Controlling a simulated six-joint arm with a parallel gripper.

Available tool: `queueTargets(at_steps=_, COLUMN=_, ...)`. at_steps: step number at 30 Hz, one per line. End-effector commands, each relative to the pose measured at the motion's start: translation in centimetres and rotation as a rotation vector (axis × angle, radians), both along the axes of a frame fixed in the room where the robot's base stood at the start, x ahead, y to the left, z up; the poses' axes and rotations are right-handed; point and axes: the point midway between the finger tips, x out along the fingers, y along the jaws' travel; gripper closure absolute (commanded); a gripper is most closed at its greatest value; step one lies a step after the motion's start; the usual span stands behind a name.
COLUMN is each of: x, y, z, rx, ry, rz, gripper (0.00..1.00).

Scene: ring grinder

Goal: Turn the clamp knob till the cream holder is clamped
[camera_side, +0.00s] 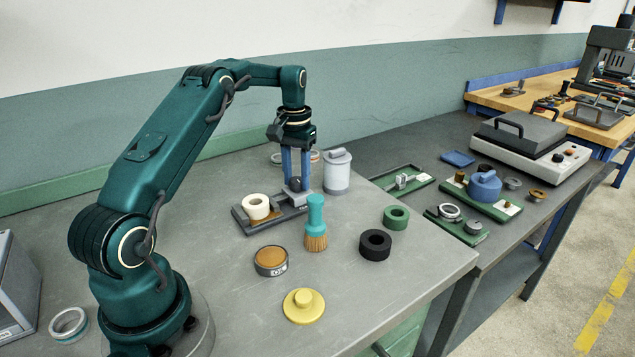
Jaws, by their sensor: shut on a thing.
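The cream holder (257,206) is a pale ring-shaped piece sitting on the left part of a dark grey clamp base (250,229). The clamp knob (295,184) is a small dark round piece at the right end of that base, beside a light grey block (302,196). My gripper (296,182) points straight down with its two blue fingers shut on the knob. The fingers hide part of the knob. I cannot tell from this view whether the holder is gripped tightly in the clamp.
A teal brush (315,225) stands just right of the clamp, and a white-grey canister (337,172) stands behind it. A tin (270,261), yellow lid (303,306), black ring (375,245) and green ring (396,217) lie in front and to the right.

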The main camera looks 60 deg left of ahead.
Motion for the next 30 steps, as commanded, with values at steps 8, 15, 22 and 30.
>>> queueTargets(at_steps=8, x=0.1, y=0.1, z=0.1, rx=0.003, ry=-0.006, rz=-0.008, gripper=1.00)
queueTargets(at_steps=15, x=0.1, y=0.1, z=0.1, rx=0.003, ry=-0.006, rz=-0.007, gripper=0.28)
queueTargets(at_steps=22, x=0.1, y=0.0, z=0.1, rx=0.002, ry=-0.004, rz=-0.007, gripper=0.28)
queueTargets(at_steps=30, x=0.2, y=0.1, z=2.0, rx=0.005, ry=-0.007, rz=-0.007, gripper=0.28)
